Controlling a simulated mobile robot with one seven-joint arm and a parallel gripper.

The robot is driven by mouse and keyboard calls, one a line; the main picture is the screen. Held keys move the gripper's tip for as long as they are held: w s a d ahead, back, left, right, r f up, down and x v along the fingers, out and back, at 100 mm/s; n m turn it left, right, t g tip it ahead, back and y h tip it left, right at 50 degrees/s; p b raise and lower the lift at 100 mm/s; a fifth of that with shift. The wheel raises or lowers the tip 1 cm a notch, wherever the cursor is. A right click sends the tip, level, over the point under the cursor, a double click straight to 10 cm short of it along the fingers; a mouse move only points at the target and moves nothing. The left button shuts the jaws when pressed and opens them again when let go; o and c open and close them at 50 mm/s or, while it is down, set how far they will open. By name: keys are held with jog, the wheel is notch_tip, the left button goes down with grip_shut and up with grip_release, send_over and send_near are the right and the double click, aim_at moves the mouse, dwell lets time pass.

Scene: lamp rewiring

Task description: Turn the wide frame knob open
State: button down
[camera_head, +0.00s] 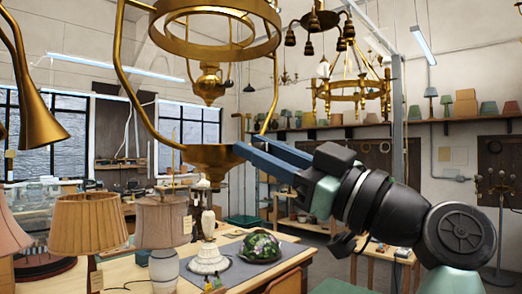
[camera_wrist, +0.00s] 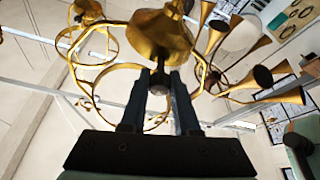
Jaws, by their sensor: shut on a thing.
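A large brass hanging frame (camera_head: 210,53) with rings, curved side arms and a shallow bowl (camera_head: 208,153) at its foot fills the upper left of the head view. My gripper (camera_head: 247,146) reaches in from the right beside the bowl. In the wrist view my gripper (camera_wrist: 160,80) has its two dark fingers closed on a small dark knob (camera_wrist: 160,86), which sits below a brass bowl-shaped part (camera_wrist: 160,38). The knob's turned angle cannot be told, and the fingers hide its sides. The knob is not clearly seen in the head view.
A brass horn-shaped shade (camera_head: 40,115) hangs at the left. A chandelier (camera_head: 350,92) hangs behind my arm.

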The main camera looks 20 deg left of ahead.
jog(key=shift+f+m, duration=0.1)
jog(key=shift+m, duration=0.4)
jog(key=shift+m+t+b, duration=0.6)
jog(key=shift+m+b, duration=0.05)
jog(key=shift+m, duration=0.15)
jog(key=m+t, duration=0.2)
jog(key=m, duration=0.1)
jog(key=shift+m+h+b, duration=0.4)
jog(key=m+t, duration=0.1)
jog(key=m, duration=0.1)
jog(key=m+t+h, duration=0.1)
jog(key=m, duration=0.1)
jog(key=m+t+h, duration=0.1)
jog(key=m, duration=0.1)
jog(key=shift+r+m+p, duration=0.25)
jog(key=shift+m+p, duration=0.1)
jog(key=shift+m, duration=0.05)
jog(key=m+h+p, duration=0.1)
jog(key=m+p, duration=0.1)
jog(key=m, duration=0.2)
jog(key=m+t+h+p, duration=0.1)
jog(key=m+h+p, duration=0.1)
jog(key=m, duration=0.1)
jog(key=shift+m+t, duration=0.3)
jog(key=shift+m, duration=0.1)
jog(key=shift+f+m+h+p, duration=0.1)
jog(key=shift+m+h+p, duration=0.5)
jog(key=shift+m+p, duration=0.8)
jog(key=shift+m, duration=0.3)
